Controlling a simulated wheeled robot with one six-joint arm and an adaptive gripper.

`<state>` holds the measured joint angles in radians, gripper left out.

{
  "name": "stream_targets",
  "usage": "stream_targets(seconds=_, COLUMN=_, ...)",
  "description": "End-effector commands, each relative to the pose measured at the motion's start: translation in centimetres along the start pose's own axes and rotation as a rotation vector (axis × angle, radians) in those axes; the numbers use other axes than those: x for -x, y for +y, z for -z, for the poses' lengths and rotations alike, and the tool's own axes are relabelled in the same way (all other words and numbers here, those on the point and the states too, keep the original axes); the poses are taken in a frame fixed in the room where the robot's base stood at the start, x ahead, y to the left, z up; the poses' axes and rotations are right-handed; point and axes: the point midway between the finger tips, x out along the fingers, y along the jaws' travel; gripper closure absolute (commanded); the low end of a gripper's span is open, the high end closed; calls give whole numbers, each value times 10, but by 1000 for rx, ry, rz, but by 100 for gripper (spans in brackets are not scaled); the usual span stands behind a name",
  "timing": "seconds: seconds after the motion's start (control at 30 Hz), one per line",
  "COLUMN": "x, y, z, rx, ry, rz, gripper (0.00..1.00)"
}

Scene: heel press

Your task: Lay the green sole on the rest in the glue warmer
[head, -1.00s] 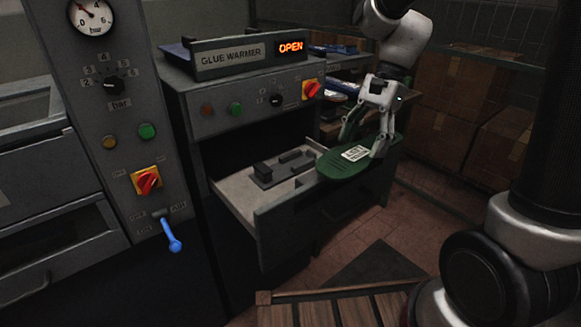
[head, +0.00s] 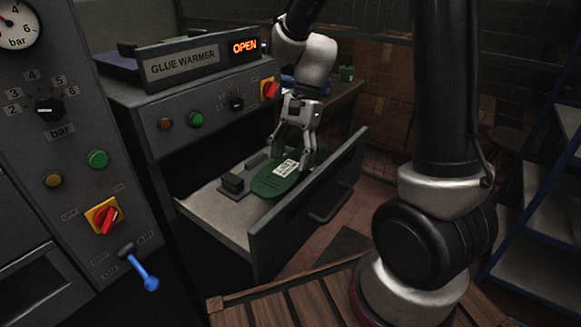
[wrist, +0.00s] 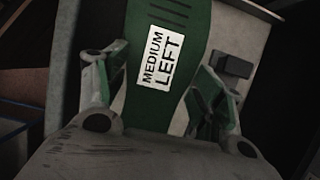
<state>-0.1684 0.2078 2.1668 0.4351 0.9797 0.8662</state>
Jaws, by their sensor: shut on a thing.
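The green sole (head: 277,181) carries a white label and is over the right part of the open glue warmer drawer (head: 216,203). In the wrist view the sole (wrist: 185,35) shows its label reading MEDIUM LEFT. My gripper (head: 295,160) is shut on the sole from above, one finger at each side. The dark rest (head: 232,185), a plate with raised blocks, sits on the drawer floor just left of the sole; part of it may be hidden. One block also shows in the wrist view (wrist: 233,66). I cannot tell whether the sole touches the drawer or rest.
The glue warmer (head: 185,66) shows a lit OPEN sign (head: 244,47). A press panel with a blue lever (head: 140,268) stands at the left. The drawer's front wall (head: 310,198) rises close to the sole. A blue stepped rack (head: 540,215) is at the right.

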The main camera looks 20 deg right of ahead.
Motion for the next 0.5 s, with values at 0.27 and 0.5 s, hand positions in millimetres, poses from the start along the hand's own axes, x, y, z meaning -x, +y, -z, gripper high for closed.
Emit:
stream_targets(seconds=0.27, x=-32, y=1, z=13, rx=-2, ry=-1, rz=-2, gripper=77)
stream_targets(seconds=0.5, x=-32, y=0, z=13, rx=-1, ry=0, rz=-1, gripper=77)
